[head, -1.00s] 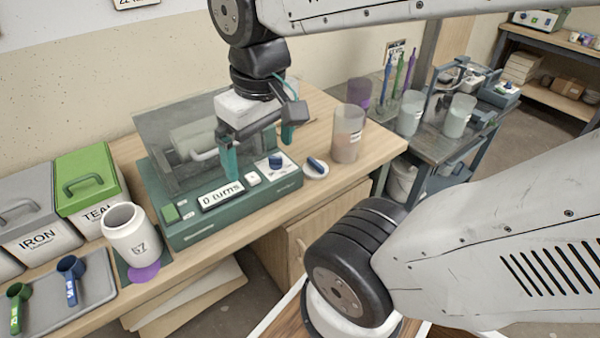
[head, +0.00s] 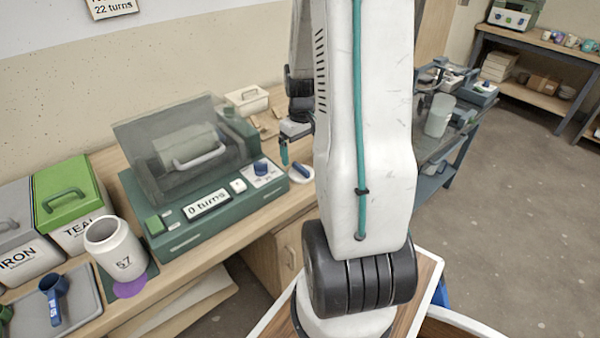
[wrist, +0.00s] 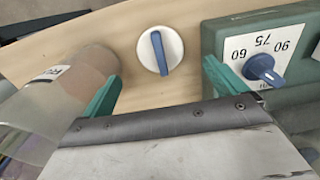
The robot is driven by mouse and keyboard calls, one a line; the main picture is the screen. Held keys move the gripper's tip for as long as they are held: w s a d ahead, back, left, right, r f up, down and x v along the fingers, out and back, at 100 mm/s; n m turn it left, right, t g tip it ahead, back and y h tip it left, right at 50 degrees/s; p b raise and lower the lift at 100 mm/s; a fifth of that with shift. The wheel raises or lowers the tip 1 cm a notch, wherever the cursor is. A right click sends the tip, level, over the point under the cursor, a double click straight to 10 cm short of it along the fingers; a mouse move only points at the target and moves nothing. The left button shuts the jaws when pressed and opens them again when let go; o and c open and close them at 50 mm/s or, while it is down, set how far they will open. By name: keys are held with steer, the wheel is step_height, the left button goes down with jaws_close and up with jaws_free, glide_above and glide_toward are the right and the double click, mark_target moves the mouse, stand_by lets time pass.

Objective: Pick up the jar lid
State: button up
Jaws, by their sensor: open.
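The jar lid is a small white disc with a blue bar handle. It lies flat on the wooden bench at the right end of the green machine, in the head view (head: 301,175) and in the wrist view (wrist: 148,54). My gripper (wrist: 164,86) is open and empty, its two teal fingers on either side of the lid in the picture, with the lid just beyond the tips. In the head view one teal fingertip (head: 284,152) shows above and behind the lid; my arm hides the other. The open white jar (head: 117,256) marked 57 stands left of the machine.
The green machine (head: 215,205) with its dial (wrist: 259,67) sits close to the right finger in the wrist view. A clear container (wrist: 50,100) stands close to the left finger. Bare bench (wrist: 110,28) surrounds the lid.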

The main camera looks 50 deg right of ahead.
mark_target(301, 167)
step_height(301, 167, down, 7)
steer(key=shift+f, duration=0.1)
steer(key=c, duration=1.1)
